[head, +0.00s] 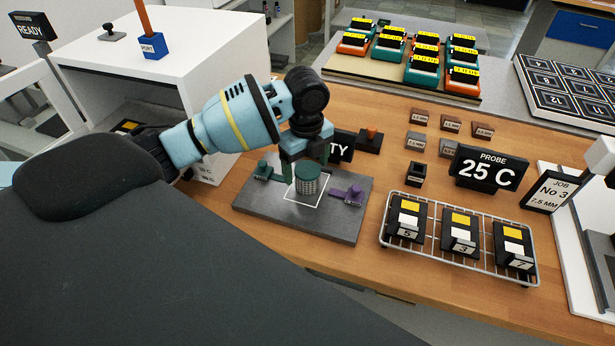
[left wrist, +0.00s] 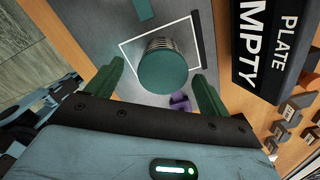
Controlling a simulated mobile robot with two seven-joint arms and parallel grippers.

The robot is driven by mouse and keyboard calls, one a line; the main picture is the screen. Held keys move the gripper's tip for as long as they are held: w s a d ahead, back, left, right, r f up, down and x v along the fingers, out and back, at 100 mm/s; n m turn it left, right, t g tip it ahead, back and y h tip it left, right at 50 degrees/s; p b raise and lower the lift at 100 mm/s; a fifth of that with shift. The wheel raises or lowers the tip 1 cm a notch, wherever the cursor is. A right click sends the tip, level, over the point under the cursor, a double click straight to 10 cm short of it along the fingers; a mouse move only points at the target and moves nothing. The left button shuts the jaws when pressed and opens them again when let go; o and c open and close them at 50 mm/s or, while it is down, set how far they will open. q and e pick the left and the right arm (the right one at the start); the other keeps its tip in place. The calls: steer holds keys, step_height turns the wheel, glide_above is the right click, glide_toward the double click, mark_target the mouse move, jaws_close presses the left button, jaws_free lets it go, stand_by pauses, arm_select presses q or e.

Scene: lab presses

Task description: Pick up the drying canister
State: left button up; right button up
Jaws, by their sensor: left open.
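The drying canister (head: 309,182) is a small upright cylinder with a dark green lid and a ribbed or perforated metal side. It stands inside a white square outline on a grey plate (head: 260,222). In the left wrist view the canister (left wrist: 163,72) shows its round green lid, between and just ahead of the fingertips. My left gripper (head: 306,163) is open and empty, just above and behind the canister, with green fingers (left wrist: 159,76) spread wider than the lid. No contact is visible. My right gripper is not in view.
A green fixture (head: 263,171) and a purple fixture (head: 352,194) flank the canister on the plate. A black "EMPTY" sign (head: 341,146) stands close behind. A wire rack (head: 434,243) with numbered black blocks and a "PROBE 25 C" sign (head: 486,170) are to the right.

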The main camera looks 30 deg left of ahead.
mark_target(308, 169)
arm_select(q)
step_height(308, 169, down, 4)
steer(key=shift+w+f, duration=0.15)
steer(key=c, duration=1.1)
steer(key=shift+r, duration=0.55)
steer(key=r, duration=0.2)
steer(key=shift+s+r, duration=0.3)
steer(key=s+a, duration=0.1)
steer(key=s, duration=0.4)
steer(key=s+a+r, duration=0.1)
steer(key=s, duration=0.4)
steer(key=s+a, duration=0.1)
steer(key=s, duration=0.4)
steer(key=shift+r+p, duration=0.2)
steer(key=shift+p, duration=0.2)
